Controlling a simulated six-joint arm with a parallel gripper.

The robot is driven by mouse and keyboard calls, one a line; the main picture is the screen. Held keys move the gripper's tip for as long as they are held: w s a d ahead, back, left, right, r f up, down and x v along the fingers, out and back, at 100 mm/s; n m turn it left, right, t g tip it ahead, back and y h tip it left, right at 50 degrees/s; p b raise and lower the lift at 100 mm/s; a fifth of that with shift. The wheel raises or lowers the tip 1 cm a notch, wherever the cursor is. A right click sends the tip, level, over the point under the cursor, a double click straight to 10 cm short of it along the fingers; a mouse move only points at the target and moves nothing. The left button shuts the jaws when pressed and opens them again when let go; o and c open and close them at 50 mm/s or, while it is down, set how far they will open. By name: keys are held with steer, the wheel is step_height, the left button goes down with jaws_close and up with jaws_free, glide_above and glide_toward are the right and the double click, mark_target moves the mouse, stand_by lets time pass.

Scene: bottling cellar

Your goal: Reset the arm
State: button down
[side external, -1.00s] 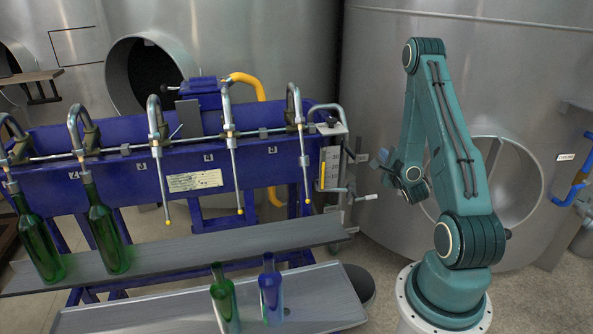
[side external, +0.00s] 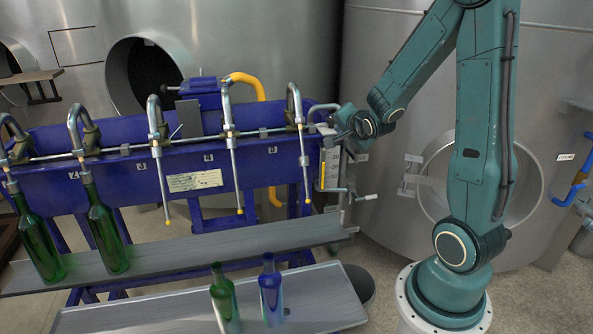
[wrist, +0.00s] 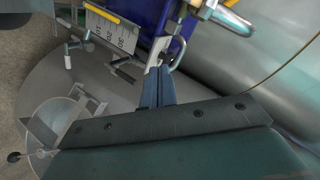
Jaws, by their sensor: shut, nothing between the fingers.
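My gripper (side external: 334,127) is at the right end of the blue bottling machine (side external: 130,180), close to its end bracket and scale. I cannot tell from the side external view whether it touches the bracket. In the wrist view my gripper's fingers (wrist: 157,92) are together with nothing between them. The arm is raised, with the wrist held out to the left, above the crank handle at the machine's end.
Two green bottles, one (side external: 38,238) at far left and one (side external: 106,232) beside it, stand on the upper shelf (side external: 200,248). A green bottle (side external: 224,300) and a blue bottle (side external: 270,290) stand on the lower tray (side external: 335,300). Steel tanks (side external: 400,60) stand behind.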

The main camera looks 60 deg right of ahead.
steer(key=s+a+r+n+y, duration=0.1)
steer(key=a+r+n+y, duration=0.2)
steer(key=a+n, duration=0.35)
steer(key=s+a+r+n+y, duration=0.2)
steer(key=a+r+n, duration=0.1)
steer(key=a, duration=0.6)
steer(key=s+a+r+n+g+y, duration=0.2)
steer(key=s+a+n+g+y, duration=0.1)
steer(key=s+a+n, duration=0.7)
steer(key=s+a+y, duration=0.1)
steer(key=s, duration=0.1)
steer(key=shift+s+a+n, duration=0.3)
steer(key=shift+a+n, duration=0.05)
steer(key=shift+a, duration=0.05)
